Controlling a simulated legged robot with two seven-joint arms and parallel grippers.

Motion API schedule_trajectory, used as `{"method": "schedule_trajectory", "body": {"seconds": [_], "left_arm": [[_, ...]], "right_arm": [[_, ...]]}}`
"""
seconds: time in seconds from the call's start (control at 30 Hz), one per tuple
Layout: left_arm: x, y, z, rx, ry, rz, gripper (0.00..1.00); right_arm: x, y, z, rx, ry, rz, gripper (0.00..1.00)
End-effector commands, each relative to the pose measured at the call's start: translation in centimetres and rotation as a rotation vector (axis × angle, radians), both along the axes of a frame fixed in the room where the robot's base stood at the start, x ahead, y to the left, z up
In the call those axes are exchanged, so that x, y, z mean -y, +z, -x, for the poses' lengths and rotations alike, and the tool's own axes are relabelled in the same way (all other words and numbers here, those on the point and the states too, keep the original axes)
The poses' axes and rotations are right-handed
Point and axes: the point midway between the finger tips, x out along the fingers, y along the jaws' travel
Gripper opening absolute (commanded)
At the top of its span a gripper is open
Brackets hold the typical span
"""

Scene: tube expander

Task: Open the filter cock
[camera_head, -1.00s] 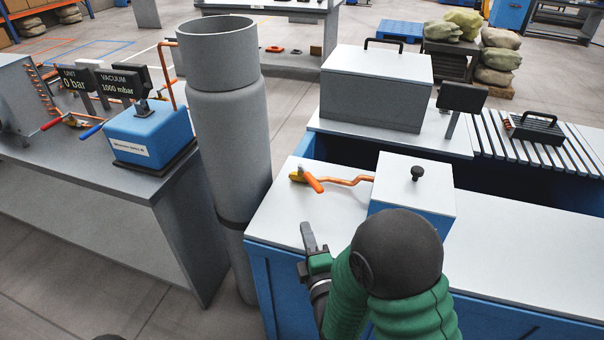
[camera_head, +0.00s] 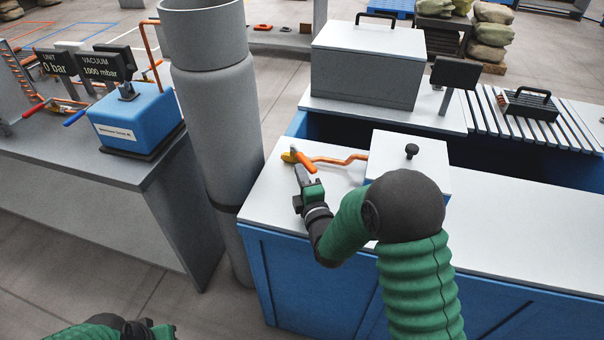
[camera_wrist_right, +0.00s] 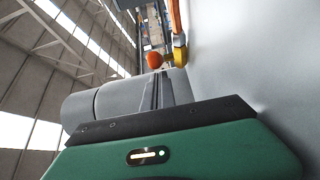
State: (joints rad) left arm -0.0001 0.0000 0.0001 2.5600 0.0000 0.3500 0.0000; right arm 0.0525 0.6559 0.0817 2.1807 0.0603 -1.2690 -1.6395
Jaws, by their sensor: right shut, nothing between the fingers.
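The filter cock has an orange handle (camera_head: 306,162) and a yellow body (camera_head: 288,157). In the right wrist view, the shut fingers (camera_wrist_right: 160,88) point at the rounded handle end (camera_wrist_right: 155,60), with the yellow body (camera_wrist_right: 180,52) beyond. My left gripper (camera_head: 145,330) is at the bottom edge, its jaws unclear.
A tall grey column (camera_head: 212,130) stands just left of the white worktop (camera_head: 480,230). The left bench (camera_head: 100,190) carries a blue pump (camera_head: 135,118), displays and red and blue handles. A grey box (camera_head: 365,75) and a dark panel (camera_head: 454,73) stand behind the cock.

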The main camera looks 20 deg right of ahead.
Motion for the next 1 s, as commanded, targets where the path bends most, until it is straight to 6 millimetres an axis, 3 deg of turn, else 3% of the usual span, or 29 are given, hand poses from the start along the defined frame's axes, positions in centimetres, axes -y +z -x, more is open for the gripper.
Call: {"method": "schedule_trajectory", "body": {"seconds": [0.37,0.63,1.0], "left_arm": [[0.0,-0.1,0.0,0.0,0.0,0.0,0.36],[0.0,-1.3,0.0,0.0,0.0,0.0,0.36],[0.0,-1.2,0.0,0.0,0.0,0.0,0.36]], "right_arm": [[0.5,-0.1,0.0,0.0,0.0,-0.001,0.0],[3.4,-0.2,-0.2,0.001,0.0,0.0,0.0],[3.5,0.0,-0.3,0.0,0.0,-0.001,0.0]]}}
